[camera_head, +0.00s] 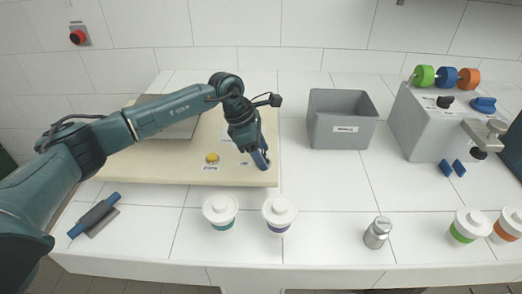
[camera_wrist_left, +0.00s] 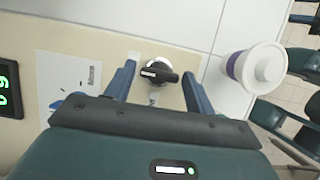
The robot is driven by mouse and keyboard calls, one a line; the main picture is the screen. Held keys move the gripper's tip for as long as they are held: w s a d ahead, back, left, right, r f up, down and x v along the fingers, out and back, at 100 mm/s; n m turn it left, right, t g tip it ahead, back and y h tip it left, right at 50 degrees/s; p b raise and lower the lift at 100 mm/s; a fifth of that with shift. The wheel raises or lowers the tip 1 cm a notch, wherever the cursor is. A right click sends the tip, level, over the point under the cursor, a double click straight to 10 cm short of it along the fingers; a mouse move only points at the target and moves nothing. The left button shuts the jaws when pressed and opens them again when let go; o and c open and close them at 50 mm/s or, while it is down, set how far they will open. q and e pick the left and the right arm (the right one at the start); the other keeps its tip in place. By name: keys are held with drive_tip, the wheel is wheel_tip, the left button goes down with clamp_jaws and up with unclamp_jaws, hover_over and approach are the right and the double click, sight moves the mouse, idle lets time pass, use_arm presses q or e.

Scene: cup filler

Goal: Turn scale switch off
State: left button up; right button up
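The scale is a beige slab (camera_head: 130,170) on the left of the white counter, with a grey plate at its back. The scale switch (camera_wrist_left: 158,71) is a black rotary knob with a pale mark on a light round base, seen in the left wrist view. In the head view it is hidden by my gripper. My left gripper (camera_head: 262,160) points down at the slab's front right corner. In the wrist view its blue fingers (camera_wrist_left: 158,85) are spread, one on each side of the knob, with gaps visible. The lit display (camera_wrist_left: 6,90) shows green digits, partly cut off.
A yellow button (camera_head: 212,157) sits left of my gripper. White lidded cups (camera_head: 220,209) and (camera_head: 279,212) stand just in front of the slab. A grey bin (camera_head: 342,120), a metal canister (camera_head: 377,233) and a grey machine (camera_head: 430,130) are to the right.

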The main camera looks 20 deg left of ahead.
use_arm(q)
drive_tip(key=c, duration=0.7)
use_arm(e)
drive_tip(key=shift+s+a+f, duration=0.1)
drive_tip(key=shift+s, duration=0.2)
